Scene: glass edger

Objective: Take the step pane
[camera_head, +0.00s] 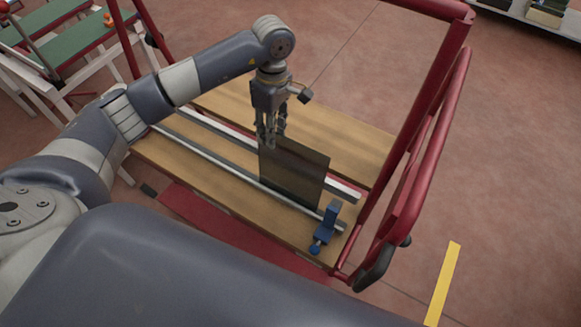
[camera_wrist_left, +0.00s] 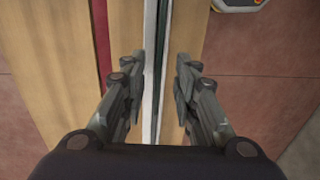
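The step pane (camera_head: 293,172) is a dark, see-through glass sheet. It stands on edge between the rails of a wooden-decked cart in the head view. My left gripper (camera_head: 270,138) points down at the pane's upper left corner. In the left wrist view its two fingers (camera_wrist_left: 160,75) are spread, with a gap on both sides of the pane's thin edge (camera_wrist_left: 162,40). Neither finger visibly touches the glass. How far down the fingers reach beside it is hard to tell. My right gripper is not in view.
The cart's wooden deck (camera_head: 222,181) has light metal rails (camera_head: 215,157) along it. A blue clamp (camera_head: 326,228) sits near the pane's right end. Red tube frames (camera_head: 432,130) rise at both cart ends. A table with green tops (camera_head: 75,42) stands at upper left.

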